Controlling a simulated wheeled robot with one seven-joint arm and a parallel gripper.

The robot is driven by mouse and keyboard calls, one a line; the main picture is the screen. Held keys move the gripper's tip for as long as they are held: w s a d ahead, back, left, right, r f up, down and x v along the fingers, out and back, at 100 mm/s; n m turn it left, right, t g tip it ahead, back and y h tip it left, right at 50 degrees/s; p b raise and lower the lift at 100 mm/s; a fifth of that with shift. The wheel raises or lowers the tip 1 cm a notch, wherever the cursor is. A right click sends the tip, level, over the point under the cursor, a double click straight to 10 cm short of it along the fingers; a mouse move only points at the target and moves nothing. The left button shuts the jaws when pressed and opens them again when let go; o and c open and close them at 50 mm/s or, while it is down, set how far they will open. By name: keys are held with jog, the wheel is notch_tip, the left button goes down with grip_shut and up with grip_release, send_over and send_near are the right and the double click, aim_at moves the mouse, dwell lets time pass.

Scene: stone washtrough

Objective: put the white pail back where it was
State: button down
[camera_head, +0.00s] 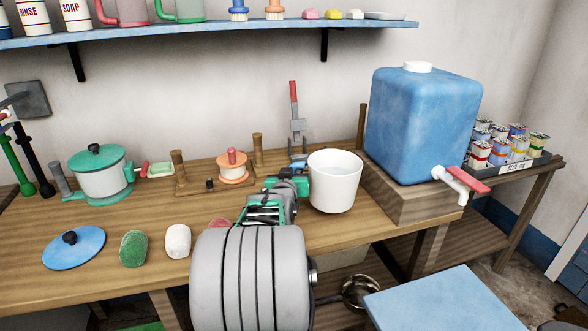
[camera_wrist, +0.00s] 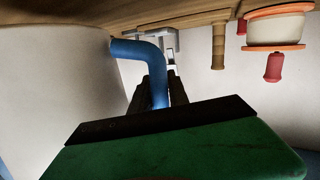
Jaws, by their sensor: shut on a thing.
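The white pail (camera_head: 335,185) stands upright near the front right of the wooden table, left of the blue tank. Its pale wall fills the left of the wrist view (camera_wrist: 62,95). Its blue handle (camera_wrist: 152,58) bends out from the wall, between my dark fingers. My gripper (camera_head: 297,173) is shut on this handle, at the pail's left side. In the wrist view my gripper (camera_wrist: 160,90) shows its green body below. I cannot tell whether the pail's base touches the table, nor whether it holds water.
The blue tank (camera_head: 420,125) with a red-handled tap (camera_head: 462,184) sits on a wooden block to the right. A spool (camera_head: 232,167) on a pegged board, a green-lidded pot (camera_head: 100,175), a blue lid (camera_head: 73,248), and green and white lumps lie left. A shelf (camera_head: 230,30) runs above.

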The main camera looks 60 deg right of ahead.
jog(key=shift+w+d+f, duration=0.1)
jog(key=shift+d+f, duration=0.05)
jog(key=shift+f, duration=0.65)
jog(key=shift+d+f, duration=0.15)
jog(key=shift+f, duration=0.6)
jog(key=shift+b, duration=0.3)
jog(key=c, duration=1.6)
grip_release()
jog(key=shift+f, duration=0.3)
jog(key=shift+c, duration=0.2)
jog(key=o, duration=0.4)
jog(key=shift+c, duration=0.2)
jog(key=shift+a+r, duration=0.1)
jog(key=shift+a, duration=0.05)
jog(key=v, duration=1.2)
jog(key=shift+p, duration=0.35)
